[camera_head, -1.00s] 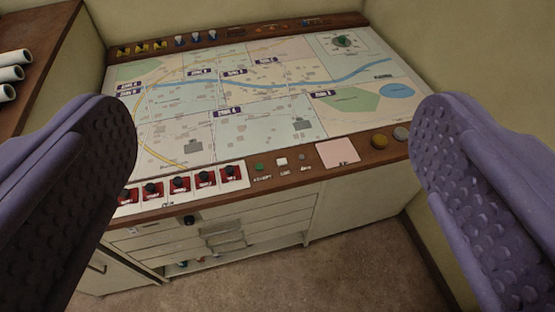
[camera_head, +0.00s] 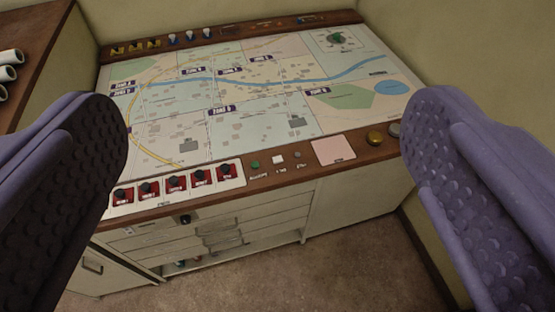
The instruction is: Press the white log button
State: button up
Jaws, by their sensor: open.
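The white log button (camera_head: 278,159) is a small white square on the wooden front rail of the console. A green button (camera_head: 255,165) is just left of it and a small grey button (camera_head: 297,154) just right of it. My gripper (camera_head: 265,150) is wide open and empty, with one purple textured finger at each side of the view. The console is beyond the fingers, and the white button shows between them, apart from both.
Red switches (camera_head: 177,180) line the rail's left part. A pink pad (camera_head: 334,151) and a gold knob (camera_head: 375,138) are to the right. A map (camera_head: 250,90) covers the desktop. Drawers (camera_head: 215,225) are below. White rolls (camera_head: 8,73) lie at the far left. Carpeted floor (camera_head: 290,275) is clear in front.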

grip_shut()
dwell(1.6)
